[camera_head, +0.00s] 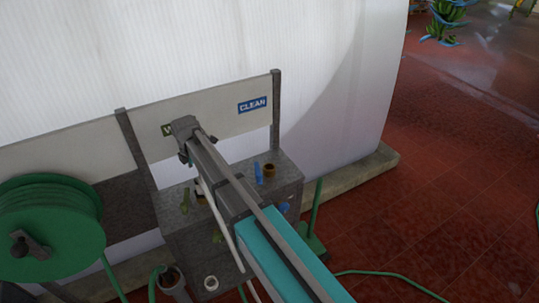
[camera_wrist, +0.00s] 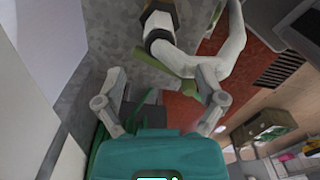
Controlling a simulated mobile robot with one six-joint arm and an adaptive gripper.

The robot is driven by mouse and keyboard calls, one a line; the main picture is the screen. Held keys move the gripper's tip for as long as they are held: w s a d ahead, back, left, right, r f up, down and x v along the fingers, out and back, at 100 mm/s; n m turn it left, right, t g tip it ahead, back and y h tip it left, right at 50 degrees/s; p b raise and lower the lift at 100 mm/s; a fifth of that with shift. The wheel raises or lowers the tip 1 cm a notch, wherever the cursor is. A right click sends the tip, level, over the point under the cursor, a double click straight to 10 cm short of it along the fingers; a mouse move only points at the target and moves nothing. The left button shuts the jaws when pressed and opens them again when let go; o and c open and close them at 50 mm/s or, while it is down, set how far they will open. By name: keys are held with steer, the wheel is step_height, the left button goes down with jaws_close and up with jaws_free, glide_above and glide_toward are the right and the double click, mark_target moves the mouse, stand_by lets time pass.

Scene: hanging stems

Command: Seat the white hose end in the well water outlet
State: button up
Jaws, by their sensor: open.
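In the wrist view my gripper (camera_wrist: 160,75) is open, its two grey fingers apart with nothing clamped between them. The white hose (camera_wrist: 232,48) curves just beyond the right fingertip. Its white end (camera_wrist: 160,18) is at a dark and brass-coloured collar (camera_wrist: 157,38), against the grey box; I cannot tell how deep it sits. In the head view the well water outlet (camera_head: 201,198) is on the box top, under the partly covered green label (camera_head: 167,129). My wrist and arm hide much of this area. The white hose (camera_head: 224,228) hangs down in front of the box.
The grey outlet box (camera_head: 288,182) also bears a brass outlet (camera_head: 269,171) with a blue handle (camera_head: 257,170) below the CLEAN label (camera_head: 252,105). A green hose reel (camera_head: 45,225) stands at left. A green hose (camera_head: 375,273) lies on the red tiled floor (camera_head: 370,235), mostly clear at right.

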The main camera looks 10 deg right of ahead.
steer(key=shift+r+p, duration=0.65)
steer(key=shift+r, duration=0.3)
steer(key=shift+d+r, duration=0.15)
steer(key=shift+d, duration=0.1)
steer(key=s+d+r+m+p, duration=0.1)
steer(key=s+d+m, duration=0.1)
steer(key=d, duration=1)
steer(key=s+d+r+m+p, duration=0.1)
steer(key=d+m, duration=0.3)
steer(key=d, duration=0.9)
steer(key=shift+s+d+r+p, duration=0.15)
steer(key=shift+s+d+p, duration=0.15)
steer(key=shift+s, duration=0.45)
